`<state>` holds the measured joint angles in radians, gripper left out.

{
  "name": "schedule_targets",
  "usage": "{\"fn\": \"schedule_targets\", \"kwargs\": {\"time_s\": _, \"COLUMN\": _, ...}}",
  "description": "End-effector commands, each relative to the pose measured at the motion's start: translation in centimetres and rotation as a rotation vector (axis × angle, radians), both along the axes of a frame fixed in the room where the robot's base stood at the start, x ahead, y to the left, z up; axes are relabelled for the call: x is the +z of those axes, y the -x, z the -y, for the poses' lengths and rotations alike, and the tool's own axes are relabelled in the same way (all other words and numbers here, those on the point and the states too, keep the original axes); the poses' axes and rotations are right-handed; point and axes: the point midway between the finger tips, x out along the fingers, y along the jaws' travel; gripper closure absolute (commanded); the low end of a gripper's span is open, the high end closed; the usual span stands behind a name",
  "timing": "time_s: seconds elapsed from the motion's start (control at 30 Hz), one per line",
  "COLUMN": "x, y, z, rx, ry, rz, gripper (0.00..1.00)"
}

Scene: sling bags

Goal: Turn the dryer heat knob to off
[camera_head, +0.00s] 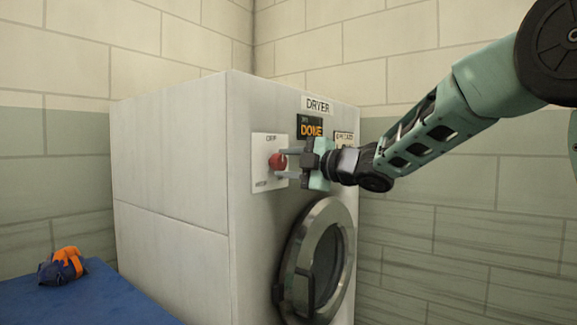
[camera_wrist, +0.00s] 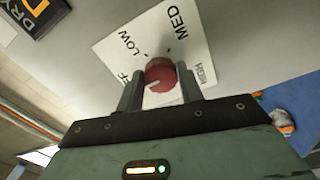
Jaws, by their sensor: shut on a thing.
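The white dryer (camera_head: 172,180) stands against the tiled wall. Its red heat knob (camera_head: 276,161) is on a white label plate (camera_head: 262,179) on the front. My gripper (camera_head: 284,163) reaches in from the right and is shut on the knob, one finger on each side. In the wrist view the knob (camera_wrist: 161,76) sits between the fingertips (camera_wrist: 162,78). Its white mark points to the lower left, on the side of a partly hidden label ending in F. LOW, MED and HIGH are readable around it. I cannot tell whether the mark lines up exactly with that label.
The round dryer door (camera_head: 317,262) is shut below the knob. A display (camera_head: 309,127) reading DONE is above it. A blue surface (camera_head: 105,295) at the lower left bears an orange and dark blue bag (camera_head: 62,266). My arm spans the upper right.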

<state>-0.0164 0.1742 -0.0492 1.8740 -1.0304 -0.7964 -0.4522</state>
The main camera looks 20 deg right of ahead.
Motion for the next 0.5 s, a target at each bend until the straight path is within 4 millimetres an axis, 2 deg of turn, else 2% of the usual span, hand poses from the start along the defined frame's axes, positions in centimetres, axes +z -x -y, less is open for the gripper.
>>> {"fn": "schedule_targets", "kwargs": {"time_s": 0.17, "x": -0.09, "y": 0.03, "z": -0.04, "rx": 0.001, "ry": 0.003, "rz": 0.000, "gripper": 0.86}}
{"fn": "schedule_targets", "kwargs": {"time_s": 0.2, "x": -0.09, "y": 0.02, "z": -0.04, "rx": 0.001, "ry": 0.003, "rz": 0.000, "gripper": 0.55}}
{"fn": "schedule_targets", "kwargs": {"time_s": 0.27, "x": -0.09, "y": 0.02, "z": -0.04, "rx": 0.001, "ry": 0.003, "rz": 0.000, "gripper": 0.41}}
{"fn": "schedule_targets", "kwargs": {"time_s": 0.5, "x": -0.05, "y": 0.01, "z": -0.02, "rx": 0.000, "ry": 0.001, "rz": -0.001, "gripper": 0.41}}
